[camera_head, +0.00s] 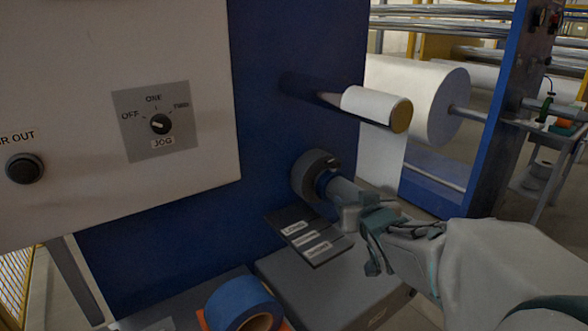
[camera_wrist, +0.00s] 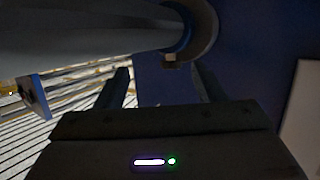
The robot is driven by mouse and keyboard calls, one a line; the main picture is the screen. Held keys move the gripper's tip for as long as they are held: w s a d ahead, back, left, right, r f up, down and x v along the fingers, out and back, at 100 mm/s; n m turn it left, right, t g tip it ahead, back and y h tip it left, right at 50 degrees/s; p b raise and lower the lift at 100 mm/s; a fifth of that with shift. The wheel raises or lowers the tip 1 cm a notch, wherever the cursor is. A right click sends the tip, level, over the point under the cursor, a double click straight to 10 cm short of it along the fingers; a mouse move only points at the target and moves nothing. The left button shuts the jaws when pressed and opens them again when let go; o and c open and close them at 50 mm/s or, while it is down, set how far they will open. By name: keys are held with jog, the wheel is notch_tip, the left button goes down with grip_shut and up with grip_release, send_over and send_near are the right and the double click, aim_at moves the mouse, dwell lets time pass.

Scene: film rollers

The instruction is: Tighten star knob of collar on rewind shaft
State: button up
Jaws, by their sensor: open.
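The collar (camera_head: 308,176) is a thick dark ring against the blue machine wall, around the inner end of the grey rewind shaft (camera_head: 341,190). In the wrist view, the shaft (camera_wrist: 85,38) crosses the top left and meets the collar (camera_wrist: 207,28) at upper middle. A small brownish piece (camera_wrist: 170,60), possibly the star knob, shows at the collar's lower edge; its shape is too dark to tell. My gripper (camera_wrist: 160,82) is open, with its two fingers apart below the shaft and that piece beyond the gap between them. My arm partly hides the shaft's outer end in the head view.
A white film roller (camera_head: 375,105) juts out above the collar, with a large white roll (camera_head: 425,95) behind. A dark labelled plate (camera_head: 308,236) sticks out below. A blue tape roll (camera_head: 238,305) lies at the bottom. A control panel (camera_head: 60,110) covers the left.

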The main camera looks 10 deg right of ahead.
aim_at(336, 166)
jog(key=w+t, duration=0.1)
jog(key=w, duration=0.4)
jog(key=w+r+n+t+y, duration=0.1)
jog(key=w, duration=0.4)
jog(key=w+t+y+b, duration=0.1)
jog(key=w, duration=0.4)
jog(key=shift+w+d+r, duration=0.2)
jog(key=shift+d+r, duration=0.05)
jog(key=c, duration=1)
